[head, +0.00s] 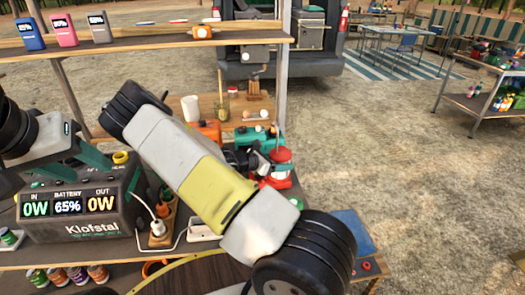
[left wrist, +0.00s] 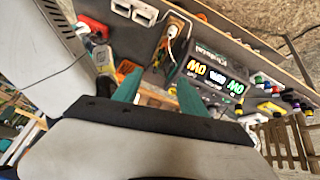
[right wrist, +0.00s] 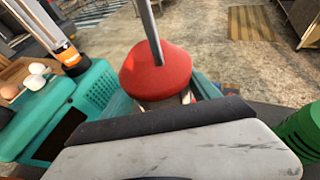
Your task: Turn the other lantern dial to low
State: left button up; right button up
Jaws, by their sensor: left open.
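A red lantern-like object (head: 281,155) with a domed cap stands at the right end of the bench, partly behind my right arm. In the right wrist view its red cap (right wrist: 155,72) and grey handle fill the middle, between the teal fingers of my right gripper (right wrist: 165,98); I cannot tell whether they touch it. No dial or second lantern can be made out clearly. My left gripper (head: 84,142) is open above the power station (head: 75,205), seen as teal fingers in the left wrist view (left wrist: 158,80) with nothing between them.
A teal case (right wrist: 85,100) stands beside the red object, with an orange item (head: 210,130) to its left. An upper shelf (head: 140,46) holds several handheld devices. Open ground lies right of the bench.

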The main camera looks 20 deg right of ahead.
grip_shut()
pick_arm(q)
jog(key=shift+w+a+f+n+g, duration=0.15)
jog(key=shift+w+f+n+g, duration=0.15)
jog(key=shift+f, duration=0.1)
jog(key=w+a+f+n+g, duration=0.1)
jog(key=w+f+n+g, duration=0.35)
jog(key=f, duration=0.25)
jog(key=w+f+n+g, duration=0.4)
jog(key=f+g, duration=0.1)
jog(key=f, duration=0.2)
jog(key=w+d+f+n+h, duration=0.25)
jog(key=w+d+f, duration=0.4)
jog(key=d, duration=0.35)
jog(key=w+d+f+n+h, duration=0.2)
jog(key=w+d+f+h, duration=0.25)
jog(key=w+d, duration=0.45)
jog(key=w+d+f+n+h, duration=0.25)
jog(key=w+d+f, duration=0.35)
jog(key=d, duration=0.6)
jog(key=shift+t+h, duration=0.35)
jog(key=shift+h, duration=0.3)
jog(key=x, duration=1.2)
jog(key=shift+w+d+f, duration=0.1)
jog(key=shift+d, duration=0.25)
